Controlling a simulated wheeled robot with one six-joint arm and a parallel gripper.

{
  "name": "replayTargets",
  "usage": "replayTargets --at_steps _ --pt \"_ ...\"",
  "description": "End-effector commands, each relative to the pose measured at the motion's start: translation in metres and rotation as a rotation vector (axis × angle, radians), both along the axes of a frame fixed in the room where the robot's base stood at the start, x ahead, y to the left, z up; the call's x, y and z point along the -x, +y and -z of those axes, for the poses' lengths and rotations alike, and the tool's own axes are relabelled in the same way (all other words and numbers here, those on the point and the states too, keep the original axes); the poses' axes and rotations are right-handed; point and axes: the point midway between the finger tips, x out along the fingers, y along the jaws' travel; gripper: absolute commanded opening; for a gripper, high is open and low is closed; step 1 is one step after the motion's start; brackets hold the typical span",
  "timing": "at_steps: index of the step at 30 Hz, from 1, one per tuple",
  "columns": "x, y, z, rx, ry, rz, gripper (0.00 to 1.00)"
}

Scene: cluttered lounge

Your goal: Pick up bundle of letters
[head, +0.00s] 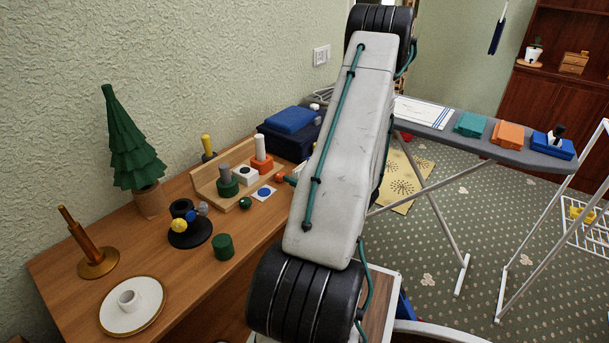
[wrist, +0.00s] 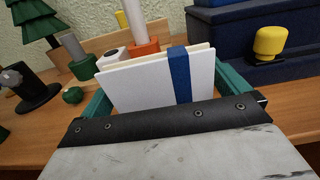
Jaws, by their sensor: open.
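The bundle of letters (wrist: 145,82) shows in the wrist view as a stack of white envelopes with cream edges and a blue band around it, standing on edge and slightly tilted. My gripper (wrist: 166,88) is open, with one teal finger to the left of the bundle and one to the right. The bundle is between the fingers, and its lower part is hidden behind the dark gripper bar. I cannot tell whether either finger touches it. In the head view my arm hides the bundle and most of the gripper.
The wooden desk (head: 70,269) holds a wooden rack (head: 206,184) with coloured pegs, a green toy tree (head: 131,140), a plate (head: 144,314) and a green cylinder (head: 223,247). A dark blue box (head: 277,143) stands behind the bundle. An ironing board (head: 438,133) is at right.

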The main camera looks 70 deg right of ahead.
Motion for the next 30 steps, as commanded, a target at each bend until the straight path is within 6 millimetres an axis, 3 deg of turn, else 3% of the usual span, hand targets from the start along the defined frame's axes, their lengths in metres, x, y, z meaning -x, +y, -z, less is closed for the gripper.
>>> replayTargets --at_steps 3,10,14,25,30 --pt "-0.01 -0.002 0.0 0.0 0.0 -0.001 1.0" --pt "-0.01 -0.003 0.0 -0.001 0.001 0.001 1.0" --pt "-0.01 -0.003 0.0 -0.001 0.001 0.001 0.67" --pt "-0.01 -0.003 -0.002 0.0 0.0 0.001 0.67" --pt "-0.01 -0.003 -0.012 0.001 0.0 0.001 0.67"
